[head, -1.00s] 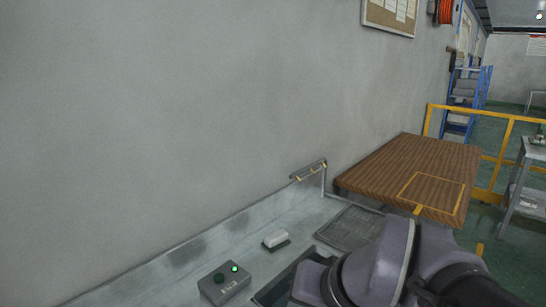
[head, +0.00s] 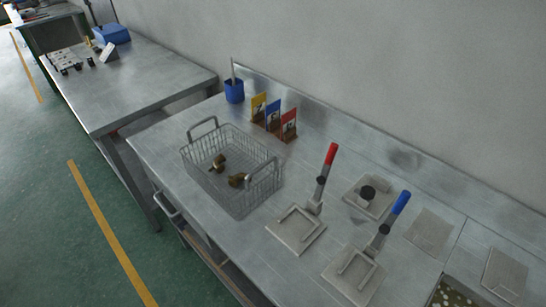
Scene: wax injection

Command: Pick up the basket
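The basket (head: 215,188) is a grey wire basket with a raised handle at each end. It stands upright on the metal workbench (head: 160,150), near its left end. A few small brown pieces (head: 219,161) lie inside it. My gripper is not in the head view, so its state and its distance from the basket do not show.
Yellow, blue and red number cards (head: 274,118) and a blue cup (head: 234,91) stand behind the basket. A red-handled press (head: 297,228) and a blue-handled press (head: 354,272) stand to its right. Green floor (head: 60,220) lies open in front.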

